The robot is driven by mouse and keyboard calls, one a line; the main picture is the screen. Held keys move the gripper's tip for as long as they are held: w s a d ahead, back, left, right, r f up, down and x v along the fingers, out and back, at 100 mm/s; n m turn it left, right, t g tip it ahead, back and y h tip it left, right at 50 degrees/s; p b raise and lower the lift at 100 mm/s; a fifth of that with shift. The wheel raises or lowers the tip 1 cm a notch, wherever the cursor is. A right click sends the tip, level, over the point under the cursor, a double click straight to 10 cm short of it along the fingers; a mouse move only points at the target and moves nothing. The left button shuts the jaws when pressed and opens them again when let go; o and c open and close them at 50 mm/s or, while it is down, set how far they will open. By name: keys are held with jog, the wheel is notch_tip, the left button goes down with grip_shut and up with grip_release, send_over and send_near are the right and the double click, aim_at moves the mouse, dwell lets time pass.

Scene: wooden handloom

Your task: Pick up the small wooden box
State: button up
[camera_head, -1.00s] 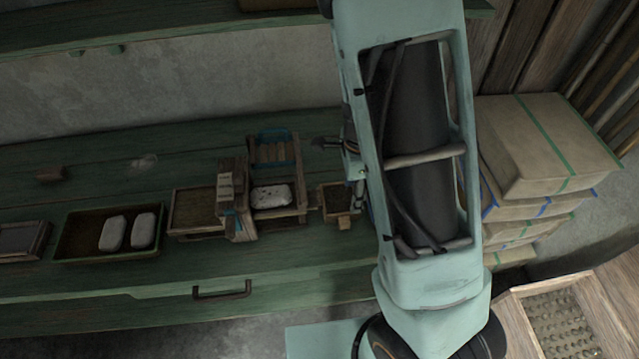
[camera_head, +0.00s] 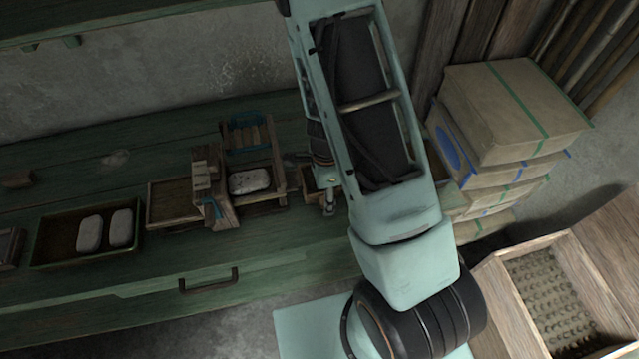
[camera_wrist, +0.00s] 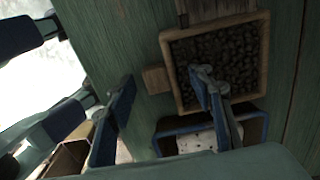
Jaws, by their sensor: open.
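The small wooden box (camera_wrist: 178,68) shows in the wrist view as a square wooden frame filled with dark granules. A small wooden block (camera_wrist: 156,79) sticks out from its left side. My gripper (camera_wrist: 165,78) is open, with one finger over the box's lower rim and filling and the other left of the block. In the head view the box (camera_head: 309,184) is partly hidden behind my gripper (camera_head: 328,205) and arm. I cannot tell whether a finger touches the box.
A wooden stand (camera_head: 277,165) holding a pale speckled bar is close left of the box. A shallow tray (camera_head: 175,219) and a green tray (camera_head: 60,249) with two pale bars lie farther left. Stacked wrapped packages (camera_head: 510,110) rise at the right. The bench front has a handle (camera_head: 208,281).

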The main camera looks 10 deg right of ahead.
jog(key=shift+f, duration=0.15)
jog(key=c, duration=1.2)
jog(key=shift+o, duration=0.2)
